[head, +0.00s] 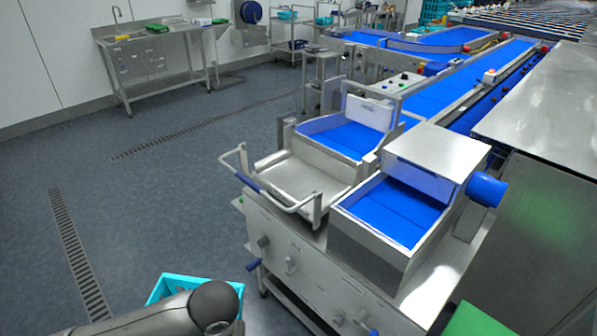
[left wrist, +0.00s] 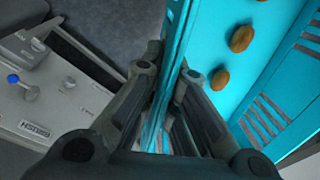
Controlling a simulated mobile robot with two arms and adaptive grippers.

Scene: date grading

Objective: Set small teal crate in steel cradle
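The small teal crate (head: 172,283) shows at the bottom of the head view, left of the steel machine, partly hidden behind my left arm. In the left wrist view the crate (left wrist: 285,60) has slotted walls and a few brown dates (left wrist: 241,39) inside. My left gripper (left wrist: 169,70) has its fingers on both sides of one crate wall, closed on it. The steel cradle (head: 300,178), a shallow tray with a bent tube handle, sits empty on top of the machine, up and right of the crate. My right gripper is in neither view.
The machine front (head: 300,262) with knobs and levers stands right of the crate. A blue-floored chute (head: 395,212) lies right of the cradle. Blue conveyors (head: 440,92) run behind. Open grey floor lies to the left, with a drain grate (head: 80,255).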

